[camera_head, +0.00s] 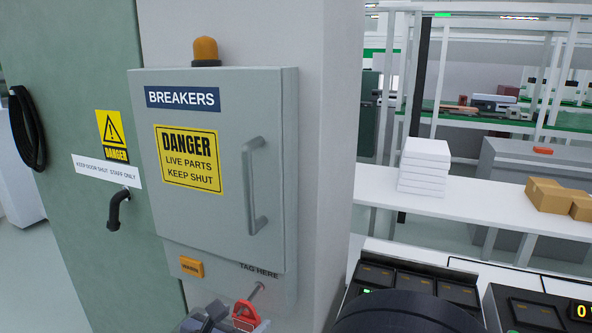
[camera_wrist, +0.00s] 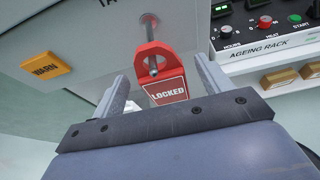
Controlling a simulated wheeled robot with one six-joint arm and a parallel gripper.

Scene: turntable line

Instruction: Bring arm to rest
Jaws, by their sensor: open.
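My gripper (camera_wrist: 162,74) is open, with its two grey fingers apart on either side of a red tag. In the head view, the red tag (camera_head: 245,312) hangs below the words "TAG HERE", and my gripper (camera_head: 222,320) is partly cut off by the bottom edge.
The grey breaker cabinet (camera_head: 236,118) is shut, with a handle (camera_head: 253,188) sticking out. The "AGEING RACK" control panel (camera_wrist: 262,25) is close on the right. A white table (camera_head: 475,203) holds boxes.

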